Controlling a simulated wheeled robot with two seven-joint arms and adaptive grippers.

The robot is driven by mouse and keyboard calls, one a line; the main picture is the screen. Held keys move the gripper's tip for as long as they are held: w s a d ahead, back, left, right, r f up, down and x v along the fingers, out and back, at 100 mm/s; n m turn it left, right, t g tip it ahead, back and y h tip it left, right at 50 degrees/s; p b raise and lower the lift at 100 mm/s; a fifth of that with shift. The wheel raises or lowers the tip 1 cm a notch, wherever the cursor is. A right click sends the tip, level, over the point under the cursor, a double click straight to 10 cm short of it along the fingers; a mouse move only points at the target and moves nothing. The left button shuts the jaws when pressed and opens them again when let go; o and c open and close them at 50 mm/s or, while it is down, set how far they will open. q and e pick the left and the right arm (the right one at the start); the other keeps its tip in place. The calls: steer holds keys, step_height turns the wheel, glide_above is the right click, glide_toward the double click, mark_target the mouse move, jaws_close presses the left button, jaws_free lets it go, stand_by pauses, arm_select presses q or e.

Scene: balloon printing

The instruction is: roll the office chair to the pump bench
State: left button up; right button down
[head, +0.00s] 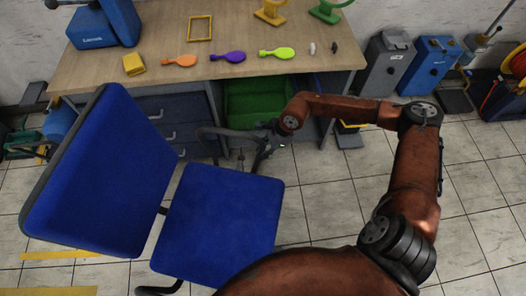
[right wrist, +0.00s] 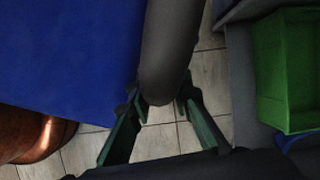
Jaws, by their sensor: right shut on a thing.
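The office chair has a blue backrest (head: 105,180) and a blue seat (head: 220,215), and it stands in front of the bench (head: 240,55). Its grey armrest (head: 222,133) runs along the far side of the seat. My right gripper (head: 262,145) is at the end of this armrest. In the right wrist view the armrest (right wrist: 170,45) comes down between my right gripper's fingers (right wrist: 161,100), which are shut on it. The blue seat (right wrist: 65,50) fills the upper left there. My left gripper is not in view.
Grey (head: 385,65) and blue (head: 430,65) boxes stand right of the bench. Tiled floor (head: 480,190) is clear at the right.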

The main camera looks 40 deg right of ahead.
steer(key=shift+w+a+r, duration=0.1)
steer(key=shift+w+a, duration=0.05)
steer(key=shift+w, duration=0.05)
steer(key=shift+w+a, duration=0.3)
steer(key=shift+w, duration=0.2)
steer(key=shift+w+a, duration=0.1)
steer(key=c, duration=2.2)
jaws_free()
steer(key=o, duration=0.5)
steer(key=shift+s+d+r, duration=0.2)
steer(key=shift+d+r, duration=0.1)
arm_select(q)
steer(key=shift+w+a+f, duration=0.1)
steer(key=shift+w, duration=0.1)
arm_select(e)
steer(key=v, duration=1.1)
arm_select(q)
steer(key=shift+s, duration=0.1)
arm_select(e)
steer(key=shift+s, duration=0.1)
